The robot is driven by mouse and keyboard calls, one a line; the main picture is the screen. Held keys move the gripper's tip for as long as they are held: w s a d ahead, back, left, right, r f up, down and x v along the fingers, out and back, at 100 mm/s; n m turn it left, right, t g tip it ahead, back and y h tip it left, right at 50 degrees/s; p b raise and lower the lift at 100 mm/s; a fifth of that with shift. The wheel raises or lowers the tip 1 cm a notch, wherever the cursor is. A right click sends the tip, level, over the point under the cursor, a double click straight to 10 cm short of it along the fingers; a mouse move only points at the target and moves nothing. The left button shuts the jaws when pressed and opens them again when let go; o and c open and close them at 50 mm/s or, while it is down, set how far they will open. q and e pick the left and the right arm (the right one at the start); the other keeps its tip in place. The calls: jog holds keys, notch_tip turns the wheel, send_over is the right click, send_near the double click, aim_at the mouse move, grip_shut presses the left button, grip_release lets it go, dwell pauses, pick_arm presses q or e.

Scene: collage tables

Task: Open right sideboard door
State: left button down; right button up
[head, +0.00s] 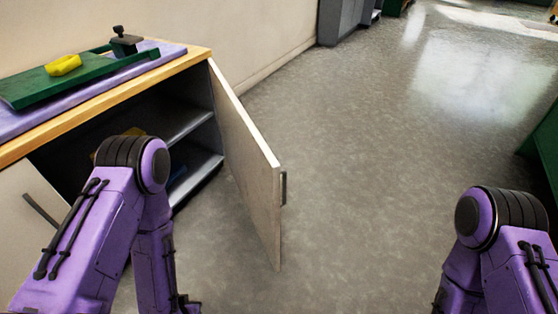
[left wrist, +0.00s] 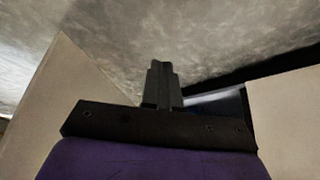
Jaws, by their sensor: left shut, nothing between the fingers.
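The sideboard (head: 208,53) stands at the left in the head view. Its right door (head: 245,150) is swung wide open, out over the floor, with a dark handle (head: 284,188) near its free edge. The left door (head: 28,205) shows pale at the lower left, with its own dark handle. My left arm reaches down in front of the open compartment. In the left wrist view, my left gripper (left wrist: 162,85) is shut and empty, between two pale panels, with the floor beyond. My right gripper is out of view; only part of that arm shows.
On the sideboard top lie a purple mat (head: 168,50), a green board (head: 50,84) with a yellow item (head: 63,65), and a dark clamp-like piece (head: 124,42). Grey shelves (head: 188,125) show inside. The floor (head: 370,170) right of the door is clear. Green furniture (head: 545,145) stands at the right edge.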

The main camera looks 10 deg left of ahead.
aim_at(268, 170)
pick_arm(q)
jog(key=w+d+r+m+t+h+p, duration=0.3)
jog(key=w+r+m+t+h+p, duration=0.35)
jog(key=w+r+m, duration=1.05)
jog(key=s+d+r+m+g+h+p, duration=0.1)
jog(key=s+r+m+g+h+p, duration=0.2)
jog(key=r+m+h, duration=1)
jog(key=w+d+r+y, duration=0.1)
jog(key=w+d, duration=0.1)
jog(key=d, duration=0.1)
jog(key=w+d+r+m+t+y+b, duration=0.1)
jog(key=w+d, duration=0.2)
jog(key=d, duration=0.1)
jog(key=w+d+r+m+t+y, duration=0.1)
jog(key=w+d, duration=0.1)
jog(key=d, duration=0.2)
jog(key=shift+w+d+r, duration=0.1)
jog(key=shift+w+r, duration=0.05)
jog(key=shift+w, duration=0.15)
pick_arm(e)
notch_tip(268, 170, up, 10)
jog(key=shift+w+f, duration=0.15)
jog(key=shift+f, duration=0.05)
